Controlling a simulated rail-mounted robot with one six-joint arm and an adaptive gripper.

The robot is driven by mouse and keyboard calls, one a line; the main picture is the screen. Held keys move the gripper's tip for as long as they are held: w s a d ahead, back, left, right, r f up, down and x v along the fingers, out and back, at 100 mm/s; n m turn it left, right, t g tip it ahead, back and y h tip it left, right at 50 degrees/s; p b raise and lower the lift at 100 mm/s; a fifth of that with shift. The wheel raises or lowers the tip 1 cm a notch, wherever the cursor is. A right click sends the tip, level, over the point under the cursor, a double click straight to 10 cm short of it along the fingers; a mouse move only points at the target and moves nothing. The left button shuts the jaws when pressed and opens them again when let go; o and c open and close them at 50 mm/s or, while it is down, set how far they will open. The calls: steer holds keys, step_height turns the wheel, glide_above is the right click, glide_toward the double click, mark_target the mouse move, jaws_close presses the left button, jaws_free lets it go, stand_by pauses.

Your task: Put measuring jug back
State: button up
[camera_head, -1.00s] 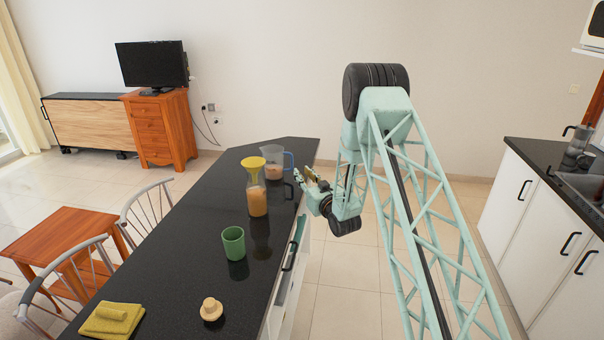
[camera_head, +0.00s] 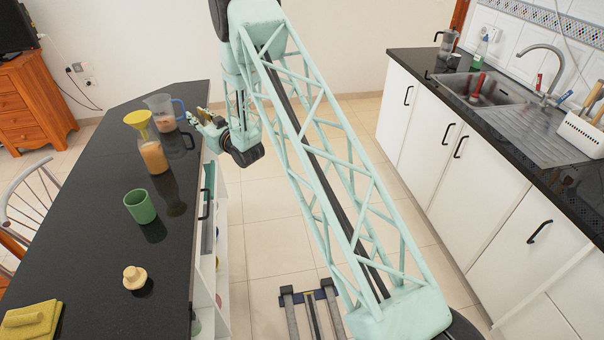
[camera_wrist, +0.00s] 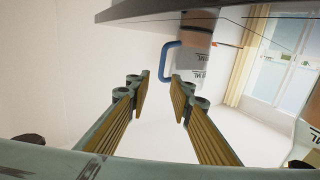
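The measuring jug (camera_head: 163,118) is clear, with a blue handle and brownish contents. It stands upright near the far end of the dark island counter (camera_head: 110,200). My gripper (camera_head: 198,115) is just to the right of the jug, by the handle side at the counter's edge. In the wrist view, which is upside down, my gripper (camera_wrist: 160,80) is open and empty. The jug (camera_wrist: 194,64) and its blue handle lie beyond the fingertips, with the handle roughly ahead of the gap. I see no contact with the handle.
A yellow-topped carafe (camera_head: 150,150) stands close to the jug. A green cup (camera_head: 140,206), a small wooden object (camera_head: 134,277) and a yellow cloth (camera_head: 30,322) are nearer. A sink counter (camera_head: 500,115) runs along the right. The tiled floor between the counters is mostly clear.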

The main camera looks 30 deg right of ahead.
steer(key=s+r+g+h, duration=0.1)
steer(key=s+r+g, duration=0.15)
steer(key=r, duration=0.55)
steer(key=s+r+g+h, duration=0.1)
steer(key=s+r, duration=0.3)
steer(key=r, duration=0.4)
steer(key=s+r+m+g+h, duration=0.1)
steer(key=s+r+g, duration=0.1)
steer(key=s+r, duration=0.55)
steer(key=s+r+g+h, duration=0.1)
steer(key=s+r, duration=0.3)
steer(key=s, duration=0.7)
steer(key=s+a+r+g, duration=0.1)
steer(key=s+g, duration=0.2)
steer(key=s, duration=2.4)
steer(key=s+a+r+m+g, duration=0.1)
steer(key=s+g, duration=0.3)
steer(key=s, duration=2.4)
steer(key=shift+s+a+r+y, duration=0.15)
steer(key=shift+s+a+y, duration=0.15)
steer(key=shift+a, duration=0.45)
steer(key=shift+r, duration=0.1)
